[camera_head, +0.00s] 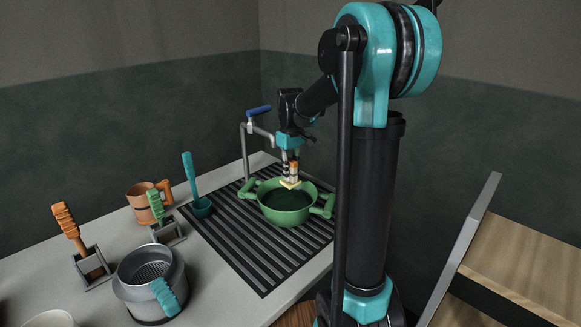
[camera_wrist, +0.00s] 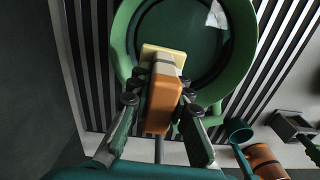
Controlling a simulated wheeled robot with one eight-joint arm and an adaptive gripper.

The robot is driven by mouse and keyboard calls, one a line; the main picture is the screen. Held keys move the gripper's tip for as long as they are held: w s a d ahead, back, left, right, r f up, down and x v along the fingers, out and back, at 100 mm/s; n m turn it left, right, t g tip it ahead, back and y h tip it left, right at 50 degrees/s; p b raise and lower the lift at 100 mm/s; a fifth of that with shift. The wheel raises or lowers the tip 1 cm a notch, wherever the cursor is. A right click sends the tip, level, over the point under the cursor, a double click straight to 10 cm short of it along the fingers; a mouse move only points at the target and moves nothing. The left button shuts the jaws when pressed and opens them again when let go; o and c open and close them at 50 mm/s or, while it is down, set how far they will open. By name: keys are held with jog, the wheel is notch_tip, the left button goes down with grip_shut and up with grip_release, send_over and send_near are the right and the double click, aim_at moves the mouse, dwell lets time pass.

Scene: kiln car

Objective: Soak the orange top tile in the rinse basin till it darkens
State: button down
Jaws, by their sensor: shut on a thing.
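My gripper (camera_head: 290,171) is shut on a piece with an orange block-shaped top and a flat pale yellow end, which I take for the orange top tile (camera_wrist: 162,103). My gripper (camera_wrist: 160,96) pinches it from both sides in the wrist view. The pale end points down toward the green rinse basin (camera_head: 286,217). In the head view the tile hangs over the back part of the basin's opening. I cannot tell whether its end touches the liquid. The tile's visible surfaces are pale yellow and orange. The basin (camera_wrist: 122,35) has a dark inside and side handles.
The basin stands on a black ribbed mat (camera_head: 240,259). A tap with a blue lever (camera_head: 258,111) is behind it. To the left are a teal ladle (camera_head: 202,207), an orange mug (camera_head: 141,199), a grey pot (camera_head: 137,300) and an orange-handled tool (camera_head: 69,222) in a holder.

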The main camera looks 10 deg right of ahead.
jog(key=shift+f, duration=4.05)
jog(key=shift+f, duration=0.5)
dwell(2.8)
